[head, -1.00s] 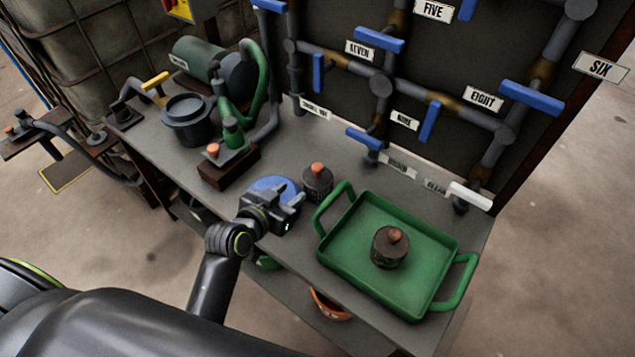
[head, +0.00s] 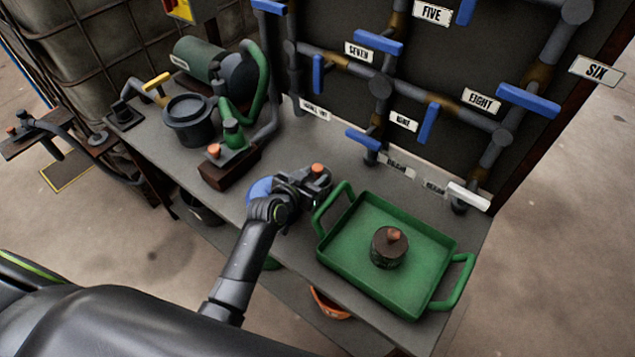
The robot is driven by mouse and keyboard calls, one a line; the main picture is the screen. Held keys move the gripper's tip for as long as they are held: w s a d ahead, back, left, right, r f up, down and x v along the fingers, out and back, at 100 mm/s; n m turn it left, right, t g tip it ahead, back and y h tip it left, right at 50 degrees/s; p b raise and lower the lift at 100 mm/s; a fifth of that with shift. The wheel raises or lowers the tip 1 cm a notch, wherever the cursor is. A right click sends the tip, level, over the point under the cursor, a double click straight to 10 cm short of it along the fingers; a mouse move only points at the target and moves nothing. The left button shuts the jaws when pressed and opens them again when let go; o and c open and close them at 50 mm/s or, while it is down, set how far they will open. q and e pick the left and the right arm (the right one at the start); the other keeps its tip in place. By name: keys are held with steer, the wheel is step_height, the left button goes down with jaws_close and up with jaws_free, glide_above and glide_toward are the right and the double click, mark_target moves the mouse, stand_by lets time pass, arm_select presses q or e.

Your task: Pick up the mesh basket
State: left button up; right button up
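A small dark round mesh basket with an orange knob stands on the grey bench; only its knob (head: 318,168) and a little of its top show clearly. My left gripper (head: 312,184) is at this basket, its fingers reaching to its sides and hiding most of its body. I cannot tell whether the fingers are open around it or shut on it. A similar dark round item with an orange knob (head: 389,248) stands in the green tray (head: 345,262). My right gripper is not in view.
A blue disc (head: 259,189) lies partly hidden behind my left wrist. A dark pot (head: 188,118), a green pump (head: 200,60) and a block with an orange button (head: 228,168) stand on the left. Pipes with blue valve handles (head: 378,41) rise along the back panel.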

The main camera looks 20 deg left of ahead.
arm_select(q)
steer(key=shift+w, duration=0.15)
steer(key=shift+c, duration=0.3)
jaws_close()
